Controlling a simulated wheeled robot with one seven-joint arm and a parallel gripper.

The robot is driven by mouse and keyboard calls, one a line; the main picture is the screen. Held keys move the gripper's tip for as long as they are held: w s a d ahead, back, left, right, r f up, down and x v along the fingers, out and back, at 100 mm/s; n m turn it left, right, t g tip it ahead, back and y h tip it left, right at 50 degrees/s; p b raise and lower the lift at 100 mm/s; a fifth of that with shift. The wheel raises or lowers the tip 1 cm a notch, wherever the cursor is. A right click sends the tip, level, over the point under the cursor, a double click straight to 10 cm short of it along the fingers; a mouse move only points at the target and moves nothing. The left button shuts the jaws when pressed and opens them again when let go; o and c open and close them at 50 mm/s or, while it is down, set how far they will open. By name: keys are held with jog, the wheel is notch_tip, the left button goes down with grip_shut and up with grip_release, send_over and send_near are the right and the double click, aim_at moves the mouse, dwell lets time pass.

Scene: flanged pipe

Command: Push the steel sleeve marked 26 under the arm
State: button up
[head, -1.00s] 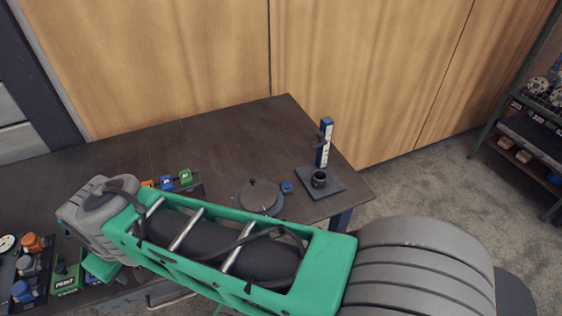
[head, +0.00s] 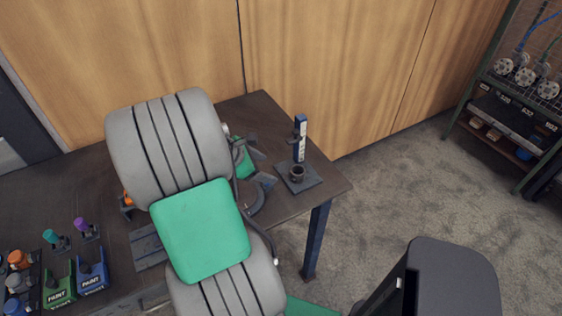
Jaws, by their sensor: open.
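A dark round sleeve (head: 297,174) sits upright on the dark base plate (head: 314,181) of a small gauge stand near the table's right end; I cannot read any mark on it. The stand's blue and white post (head: 300,138) rises just behind the sleeve. A small dark arm (head: 292,139) juts left from the post, above the plate. My gripper (head: 264,167) is open, with its dark fingers pointing right towards the stand. It is left of the sleeve, apart from it, with nothing seen between the fingers.
The brown table (head: 262,108) ends just right of the stand. My arm hides its middle and most of a round dark disc (head: 256,200). Green and blue paint boxes (head: 91,276) stand at the left. A rack (head: 497,120) stands at far right, beyond open floor.

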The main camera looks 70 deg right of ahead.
jog(key=n+g, duration=0.1)
send_near(297, 172)
jog(key=s, duration=0.2)
jog(key=shift+w+a+r, duration=0.25)
jog(key=shift+a+r, duration=0.15)
jog(key=shift+a, duration=0.1)
jog(key=x, duration=0.7)
jog(key=shift+s+d+f, duration=0.2)
jog(key=shift+s+f, duration=0.05)
jog(key=shift+c, duration=0.3)
grip_shut()
